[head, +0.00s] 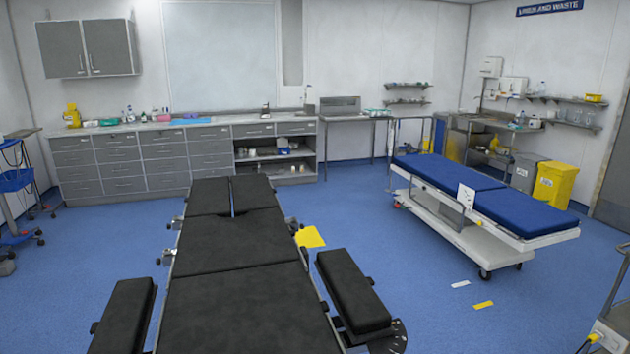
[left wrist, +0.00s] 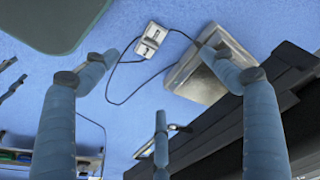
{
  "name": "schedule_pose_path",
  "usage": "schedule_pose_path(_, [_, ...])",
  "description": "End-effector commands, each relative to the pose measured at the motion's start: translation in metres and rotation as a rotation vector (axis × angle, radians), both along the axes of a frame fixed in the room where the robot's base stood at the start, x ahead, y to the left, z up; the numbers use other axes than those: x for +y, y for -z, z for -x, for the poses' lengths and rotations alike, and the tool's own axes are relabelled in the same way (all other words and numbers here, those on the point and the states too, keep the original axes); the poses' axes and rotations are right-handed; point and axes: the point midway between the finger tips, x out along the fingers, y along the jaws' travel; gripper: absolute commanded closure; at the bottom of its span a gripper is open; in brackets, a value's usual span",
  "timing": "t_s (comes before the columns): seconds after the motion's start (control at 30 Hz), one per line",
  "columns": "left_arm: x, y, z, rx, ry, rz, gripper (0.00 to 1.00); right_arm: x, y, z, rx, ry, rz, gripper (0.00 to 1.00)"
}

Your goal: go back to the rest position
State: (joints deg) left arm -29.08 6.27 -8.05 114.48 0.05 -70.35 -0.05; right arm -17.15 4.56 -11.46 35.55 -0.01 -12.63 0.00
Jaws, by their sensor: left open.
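The operating table (head: 235,295) with black pads fills the lower middle of the head view. Neither gripper shows in the head view. My left gripper (left wrist: 158,82) shows in the left wrist view, its blue-grey fingers spread apart with nothing between them. Behind the fingers is blue floor, and a long dark padded edge, apparently the operating table (left wrist: 215,130), runs along the right. My right gripper is in no frame.
Black side pads (head: 122,315) flank the table. A blue-topped stretcher (head: 485,190) stands right, a blue cart (head: 15,182) far left. Drawer cabinets (head: 130,165) line the back wall. The wrist view shows a cabled white device (left wrist: 151,40) on the floor. Floor between table and stretcher is mostly clear.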

Motion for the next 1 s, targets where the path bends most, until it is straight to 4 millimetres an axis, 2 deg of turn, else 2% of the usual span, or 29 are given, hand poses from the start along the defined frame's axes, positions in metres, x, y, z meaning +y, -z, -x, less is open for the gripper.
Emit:
schedule_pose_path(0.03, [0.000, 0.026, 0.005, 0.019, 0.002, -0.002, 0.16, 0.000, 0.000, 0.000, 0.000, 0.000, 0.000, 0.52])
schedule_pose_path(0.17, [0.002, 0.099, 0.024, 0.051, 0.007, -0.006, 0.16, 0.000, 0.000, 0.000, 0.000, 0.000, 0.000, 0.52])
schedule_pose_path(0.2, [0.004, 0.122, 0.034, 0.062, 0.009, -0.006, 0.16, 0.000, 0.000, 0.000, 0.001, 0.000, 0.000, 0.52])
schedule_pose_path(0.3, [0.008, 0.175, 0.064, 0.087, 0.015, -0.010, 0.16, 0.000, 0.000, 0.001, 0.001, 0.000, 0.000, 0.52])
schedule_pose_path(0.4, [0.014, 0.219, 0.101, 0.112, 0.020, -0.013, 0.16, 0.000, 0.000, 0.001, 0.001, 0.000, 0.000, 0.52])
schedule_pose_path(0.5, [0.021, 0.250, 0.139, 0.132, 0.025, -0.016, 0.16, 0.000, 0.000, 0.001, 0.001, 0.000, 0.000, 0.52])
schedule_pose_path(0.6, [0.027, 0.270, 0.171, 0.147, 0.030, -0.019, 0.16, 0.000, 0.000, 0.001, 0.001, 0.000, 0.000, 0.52])
schedule_pose_path(0.7, [0.031, 0.280, 0.192, 0.156, 0.033, -0.021, 0.16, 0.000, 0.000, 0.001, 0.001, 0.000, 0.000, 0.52])
schedule_pose_path(0.8, [0.033, 0.284, 0.203, 0.159, 0.035, -0.022, 0.16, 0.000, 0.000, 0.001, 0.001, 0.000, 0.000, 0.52])
schedule_pose_path(1.0, [0.034, 0.284, 0.206, 0.160, 0.035, -0.022, 0.16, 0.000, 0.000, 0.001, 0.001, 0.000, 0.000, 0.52])
